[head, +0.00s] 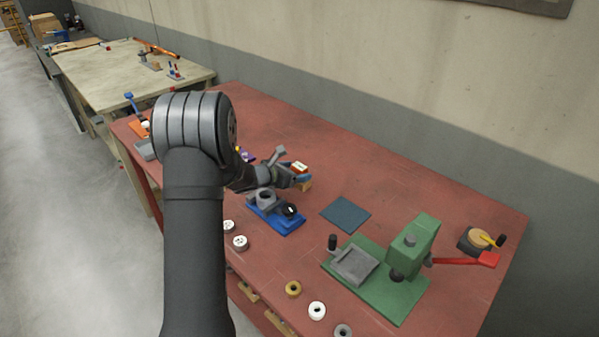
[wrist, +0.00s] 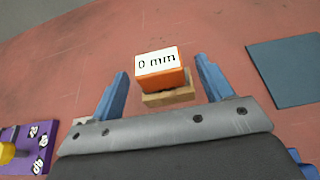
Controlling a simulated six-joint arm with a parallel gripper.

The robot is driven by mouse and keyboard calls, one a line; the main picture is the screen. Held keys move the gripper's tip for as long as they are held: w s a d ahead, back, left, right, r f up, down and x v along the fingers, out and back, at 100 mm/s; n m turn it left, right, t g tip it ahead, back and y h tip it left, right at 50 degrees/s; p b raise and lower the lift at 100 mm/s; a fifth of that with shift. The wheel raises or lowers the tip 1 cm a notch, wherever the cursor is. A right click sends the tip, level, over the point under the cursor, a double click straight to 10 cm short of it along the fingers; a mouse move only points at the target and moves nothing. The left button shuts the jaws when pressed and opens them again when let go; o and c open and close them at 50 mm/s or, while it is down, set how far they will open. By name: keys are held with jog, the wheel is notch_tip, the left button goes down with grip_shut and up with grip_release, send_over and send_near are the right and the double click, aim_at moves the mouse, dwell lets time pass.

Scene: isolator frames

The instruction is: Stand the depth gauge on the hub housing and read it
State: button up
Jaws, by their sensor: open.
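The depth gauge (wrist: 170,76) is an orange block with a white face reading "0 mm". It rests on a small wooden block (wrist: 168,97); in the head view the gauge (head: 300,167) shows just beyond my gripper. My gripper (wrist: 162,72) has its two blue fingers apart, one at each side of the gauge, with gaps showing on both sides. The gripper (head: 293,180) is low over the red table. A grey ring-shaped part (head: 265,196), apparently the hub housing, sits on a blue base nearer the camera, partly hidden by my gripper.
A dark blue-grey mat (head: 345,214) lies to the right. A green press (head: 407,255) with a red lever stands further right. Several small rings (head: 293,289) lie along the front edge. A purple block (wrist: 25,150) with number labels is at the wrist view's lower left.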

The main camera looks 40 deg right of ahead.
aim_at(303, 167)
jog(key=x, duration=0.4)
jog(key=shift+d+f, duration=0.15)
jog(key=c, duration=1.2)
jog(key=shift+o, duration=0.2)
jog(key=shift+r, duration=0.6)
jog(key=r, duration=0.1)
jog(key=s+r, duration=0.1)
jog(key=r, duration=0.1)
jog(key=shift+s+r, duration=0.1)
jog(key=shift+r, duration=0.25)
jog(key=s+r, duration=0.6)
jog(key=s, duration=0.3)
jog(key=w+a+m+g+y, duration=0.1)
jog(key=w+a+m+g, duration=0.5)
jog(key=a, duration=0.8)
jog(key=w, duration=0.3)
jog(key=shift+a+r+g+y, duration=0.25)
jog(key=shift+a+g+y, duration=0.05)
jog(key=shift+a+y, duration=0.1)
